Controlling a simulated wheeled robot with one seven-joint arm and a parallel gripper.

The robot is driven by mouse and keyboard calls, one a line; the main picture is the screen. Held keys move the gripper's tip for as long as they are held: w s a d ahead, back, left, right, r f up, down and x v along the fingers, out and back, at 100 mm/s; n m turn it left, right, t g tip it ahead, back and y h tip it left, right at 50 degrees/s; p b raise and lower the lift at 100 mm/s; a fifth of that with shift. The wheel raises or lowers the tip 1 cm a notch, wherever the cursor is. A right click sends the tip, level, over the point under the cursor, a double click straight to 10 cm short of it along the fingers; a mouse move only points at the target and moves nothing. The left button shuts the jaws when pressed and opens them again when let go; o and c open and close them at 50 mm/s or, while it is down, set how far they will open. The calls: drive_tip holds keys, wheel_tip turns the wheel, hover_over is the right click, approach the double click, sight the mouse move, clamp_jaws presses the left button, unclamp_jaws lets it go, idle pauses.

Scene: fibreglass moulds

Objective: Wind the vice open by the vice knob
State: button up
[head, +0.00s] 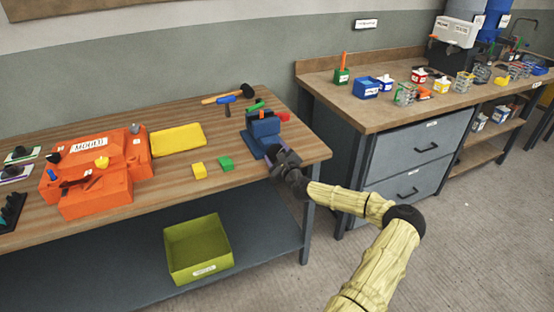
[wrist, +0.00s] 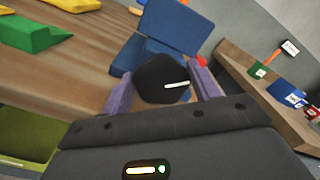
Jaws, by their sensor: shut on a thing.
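The blue vice (head: 263,133) stands at the right end of the wooden workbench. It also shows in the wrist view (wrist: 172,32), just beyond my gripper. The vice knob (wrist: 162,80) is black and faceted, with a white mark on its face. My gripper (wrist: 162,92) has its two purple fingers on either side of the knob, shut on it. In the head view my gripper (head: 283,158) reaches the near side of the vice, and the knob is hidden there. How far apart the vice jaws stand I cannot tell.
Yellow (head: 199,170) and green (head: 226,163) blocks lie left of the vice. A hammer (head: 232,95) lies behind. The orange mould (head: 95,170) and a yellow tray (head: 178,139) are further left. A green bin (head: 198,250) sits on the lower shelf. Drawers (head: 420,150) stand to the right.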

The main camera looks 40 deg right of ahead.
drive_tip(key=shift+a+f+n+b, duration=0.15)
drive_tip(key=shift+n+b, duration=0.2)
drive_tip(key=shift+n, duration=0.25)
drive_tip(key=o, duration=1)
